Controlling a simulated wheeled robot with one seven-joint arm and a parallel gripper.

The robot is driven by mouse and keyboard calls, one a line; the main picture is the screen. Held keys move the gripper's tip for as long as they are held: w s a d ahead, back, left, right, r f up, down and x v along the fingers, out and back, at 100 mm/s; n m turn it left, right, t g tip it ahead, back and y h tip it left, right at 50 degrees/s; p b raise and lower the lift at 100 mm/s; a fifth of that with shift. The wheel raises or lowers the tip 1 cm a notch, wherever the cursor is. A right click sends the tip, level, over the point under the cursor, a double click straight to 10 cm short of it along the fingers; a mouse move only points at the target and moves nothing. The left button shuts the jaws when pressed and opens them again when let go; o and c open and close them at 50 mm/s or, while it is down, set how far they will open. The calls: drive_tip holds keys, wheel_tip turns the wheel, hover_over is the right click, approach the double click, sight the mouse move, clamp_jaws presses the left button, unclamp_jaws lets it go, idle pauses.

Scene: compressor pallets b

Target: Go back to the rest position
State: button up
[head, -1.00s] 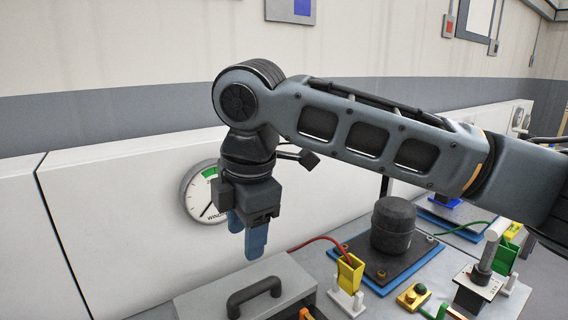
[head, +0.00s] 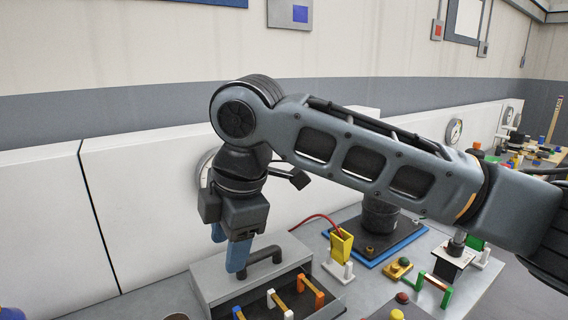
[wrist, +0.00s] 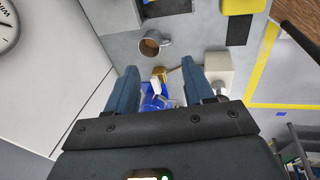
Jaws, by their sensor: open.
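My gripper (head: 228,247) hangs down from my bent arm at the left of centre in the head view. Its two blue fingers are apart with nothing between them. In front of it, in the picture, is a grey metal case (head: 206,287) with a dark handle (head: 265,256); I cannot tell the gap. In the wrist view my gripper (wrist: 158,72) is open too. Beyond its fingers lie a blue tray (wrist: 150,103) with small items and a mug (wrist: 163,39) with brown contents.
A dark cylinder (head: 380,218) sits on a board behind my arm. A white wall panel (head: 130,210) with a mostly hidden gauge is behind. A cluttered table (head: 520,155) is at far right.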

drive_tip(key=s+a+f+m+t+y, duration=0.35)
drive_tip(key=s+a+m+y, duration=0.45)
drive_tip(key=a+y, duration=0.3)
drive_tip(key=s+d+f+m+t+h, duration=0.3)
drive_tip(key=s+d+f+m, duration=0.15)
drive_tip(key=d, duration=0.35)
drive_tip(key=s+d+f+m+t+h, duration=0.2)
drive_tip(key=s+d+f+m+t, duration=0.15)
drive_tip(key=d+f+m, duration=0.35)
drive_tip(key=s+d+f+m+t+h, duration=0.3)
drive_tip(key=s+d+m, duration=0.2)
drive_tip(key=d, duration=0.4)
drive_tip(key=s+d+r+h, duration=0.2)
drive_tip(key=s+d+h, duration=0.1)
drive_tip(key=s+d, duration=0.6)
drive_tip(key=s+d+r+h, duration=0.2)
drive_tip(key=s+d, duration=0.6)
drive_tip(key=s, duration=0.3)
wheel_tip(320, 180, down, 10)
drive_tip(key=b, duration=1)
drive_tip(key=shift+a+f, duration=0.15)
drive_tip(key=shift+f, duration=0.05)
